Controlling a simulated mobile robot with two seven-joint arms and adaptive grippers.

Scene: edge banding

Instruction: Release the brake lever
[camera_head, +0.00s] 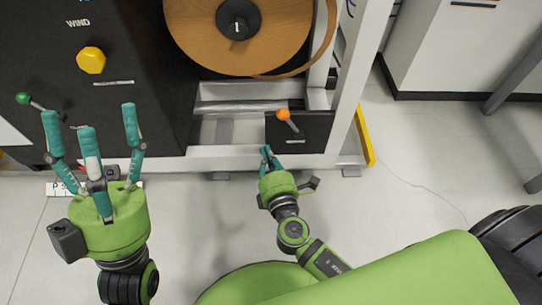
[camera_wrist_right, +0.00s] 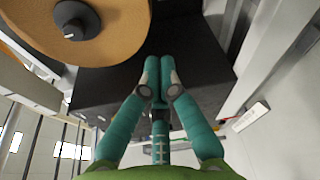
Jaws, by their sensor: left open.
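Two levers show in the head view, and I cannot tell from a label which is the brake. A lever with an orange knob (camera_head: 284,115) rises from a black box low on the machine frame. A lever with a green knob (camera_head: 23,98) sits at the far left of the dark cabinet. My right gripper (camera_head: 268,152) is just below and left of the orange lever, apart from it. Its fingers are together in the right wrist view (camera_wrist_right: 159,62), with nothing seen between them. My left gripper (camera_head: 90,115) is open and empty before the dark cabinet, right of the green lever.
A brown band reel (camera_head: 190,40) hangs above the black box. A yellow knob (camera_head: 91,60) is on the dark cabinet (camera_head: 150,30) near the word WIND. A yellow strip (camera_head: 365,136) edges the frame's right side.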

